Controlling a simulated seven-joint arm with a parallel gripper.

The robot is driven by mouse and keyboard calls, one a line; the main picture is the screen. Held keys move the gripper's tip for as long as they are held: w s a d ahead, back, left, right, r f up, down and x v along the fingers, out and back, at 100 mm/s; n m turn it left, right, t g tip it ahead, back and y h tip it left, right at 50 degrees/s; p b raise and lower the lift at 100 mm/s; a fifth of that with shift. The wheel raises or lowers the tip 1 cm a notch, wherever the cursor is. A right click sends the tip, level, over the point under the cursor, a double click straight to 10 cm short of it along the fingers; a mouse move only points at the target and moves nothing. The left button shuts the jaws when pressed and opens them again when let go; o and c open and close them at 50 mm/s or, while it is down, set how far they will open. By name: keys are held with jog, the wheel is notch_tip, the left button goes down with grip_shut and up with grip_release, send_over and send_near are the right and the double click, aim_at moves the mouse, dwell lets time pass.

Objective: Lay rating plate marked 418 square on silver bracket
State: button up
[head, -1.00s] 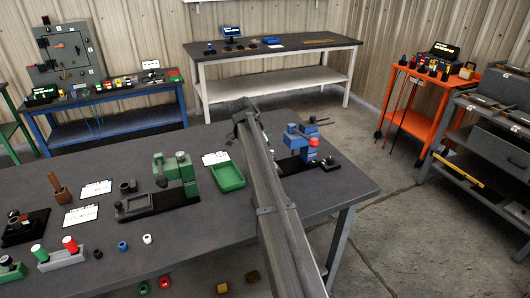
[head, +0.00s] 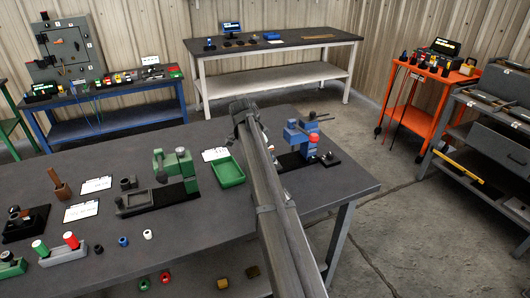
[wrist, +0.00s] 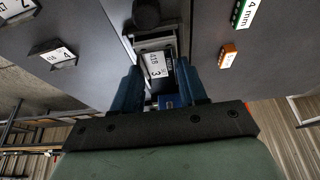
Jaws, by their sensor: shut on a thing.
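In the wrist view my gripper (wrist: 160,90) has two blue fingers, close together around a small dark piece with pale marks (wrist: 170,64), which I take to be the rating plate; its number is too small to read. A blue block (wrist: 168,101) shows low between the fingers. A white label with a 3 (wrist: 155,67) lies at the fingertips. Just beyond is a silver bracket (wrist: 156,43), with a dark round knob (wrist: 146,13) above it. I cannot tell whether the held piece touches the bracket. In the head view my arm hides the gripper.
The wrist view also shows a card marked 4 (wrist: 56,55), an orange labelled piece (wrist: 228,56) and a green 4 mm label (wrist: 243,13). In the head view a green tray (head: 228,172) and a blue fixture (head: 300,140) flank my arm on the near bench.

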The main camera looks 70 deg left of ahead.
jog(key=shift+f, duration=0.15)
jog(key=o, duration=1.2)
jog(key=shift+f, duration=0.1)
jog(key=v, duration=1.4)
jog(key=shift+w, duration=0.15)
